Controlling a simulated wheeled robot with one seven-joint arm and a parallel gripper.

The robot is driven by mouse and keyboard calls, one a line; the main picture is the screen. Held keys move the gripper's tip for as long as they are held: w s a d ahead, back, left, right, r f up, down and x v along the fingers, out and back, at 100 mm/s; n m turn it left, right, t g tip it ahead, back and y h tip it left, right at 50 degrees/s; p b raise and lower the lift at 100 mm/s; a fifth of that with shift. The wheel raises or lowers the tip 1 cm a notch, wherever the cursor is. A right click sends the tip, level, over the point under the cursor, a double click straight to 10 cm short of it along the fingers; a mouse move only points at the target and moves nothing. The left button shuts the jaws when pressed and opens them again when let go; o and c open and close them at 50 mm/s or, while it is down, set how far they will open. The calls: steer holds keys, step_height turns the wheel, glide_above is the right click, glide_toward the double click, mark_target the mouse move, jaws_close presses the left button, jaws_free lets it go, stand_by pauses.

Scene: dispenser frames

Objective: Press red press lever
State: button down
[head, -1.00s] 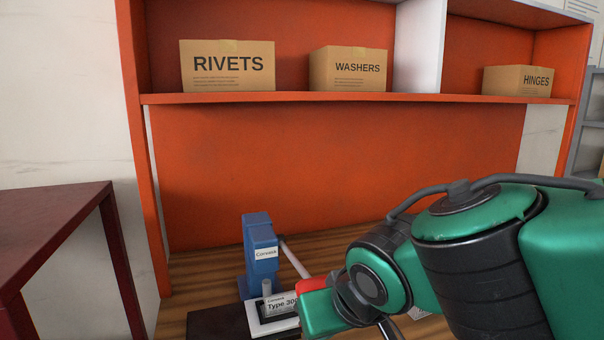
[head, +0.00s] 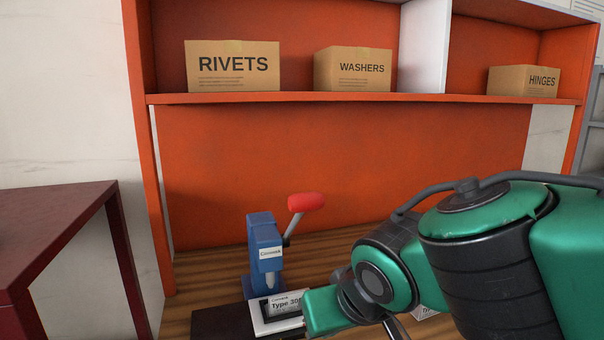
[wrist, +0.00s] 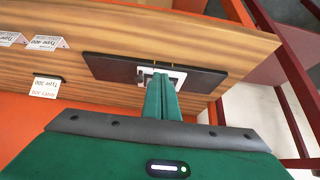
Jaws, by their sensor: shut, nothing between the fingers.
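The blue press (head: 264,240) stands upright on the wooden worktop at the back of a black base (head: 222,322). Its red press lever (head: 306,202) is raised, with the red grip up and to the right of the press head on a grey rod. My gripper (head: 322,310) is in front of the press and to its right, low by the white fixture, well below the red grip and apart from it. In the wrist view my gripper (wrist: 162,82) has its green fingers together, empty, over the white fixture (wrist: 177,77). The red lever does not show there.
An orange shelf (head: 360,98) with boxes of rivets, washers and hinges runs above the worktop. A dark red table (head: 60,200) stands at left. Label cards (wrist: 45,87) stand along the worktop in the wrist view. My arm hides the worktop's right part.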

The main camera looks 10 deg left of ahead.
stand_by(0.4)
step_height(320, 180, up, 13)
steer(key=s, duration=0.1)
steer(key=shift+d, duration=0.35)
stand_by(0.7)
